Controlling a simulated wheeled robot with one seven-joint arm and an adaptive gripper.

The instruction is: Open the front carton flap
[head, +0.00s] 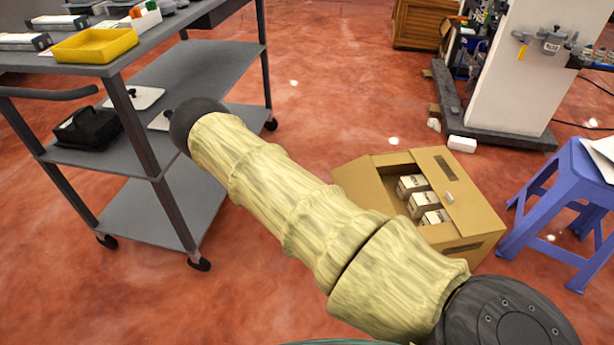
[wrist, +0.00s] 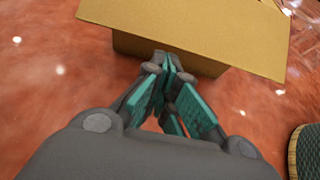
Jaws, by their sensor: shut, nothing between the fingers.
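The brown carton (head: 465,225) stands on the floor in the head view. Several small boxes (head: 415,186) show through its opening. My arm hides the carton's near lower left. In the wrist view, a wide cardboard panel (wrist: 200,22) fills the top, with a shaded face (wrist: 135,46) under its edge. My gripper (wrist: 168,62) is shut and empty, with its tips at that shaded face; contact cannot be told. The head view does not show it.
A grey shelf cart (head: 130,190) with a yellow tray (head: 95,45) stands on the left. A blue stool (head: 560,205) stands close to the carton's right. A white column (head: 530,75) on a dark base is behind. Red floor between cart and carton is clear.

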